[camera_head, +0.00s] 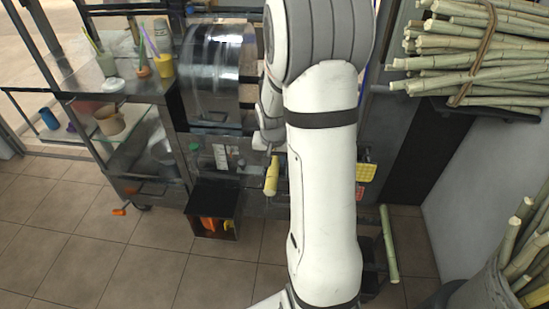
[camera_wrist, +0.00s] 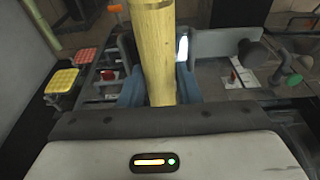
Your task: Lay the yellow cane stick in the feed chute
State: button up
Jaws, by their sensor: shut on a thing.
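The yellow cane stick (camera_wrist: 153,50) is held upright in the wrist view, between the blue-grey fingers of my gripper (camera_wrist: 158,84). In the head view the lower part of the yellow cane stick (camera_head: 271,176) shows beside my white arm, tilted slightly, in front of the machine. My gripper is shut on the stick; in the head view my arm mostly hides it. The press, with a shiny metal drum (camera_head: 212,62), stands behind and left of my arm. I cannot make out the feed chute for certain in either view.
Green cane bundles (camera_head: 470,50) lie on a rack at the right, and more canes stand in a bin (camera_head: 480,295). A black open box (camera_head: 212,212) with orange things sits below the machine. A cart (camera_head: 120,90) stands left.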

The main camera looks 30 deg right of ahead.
jog(key=shift+f, duration=0.35)
jog(key=o, duration=1)
jog(key=shift+o, duration=0.2)
jog(key=v, duration=0.8)
jog(key=s+a+r+n, duration=0.3)
jog(key=s+a, duration=0.3)
jog(key=s, duration=0.3)
jog(key=s+a+r+n+y, duration=0.1)
jog(key=s+a+r+n, duration=0.2)
jog(key=s+a+r, duration=0.2)
jog(key=s+a, duration=0.2)
jog(key=s, duration=0.2)
jog(key=shift+n+t, duration=0.3)
jog(key=shift+n, duration=0.1)
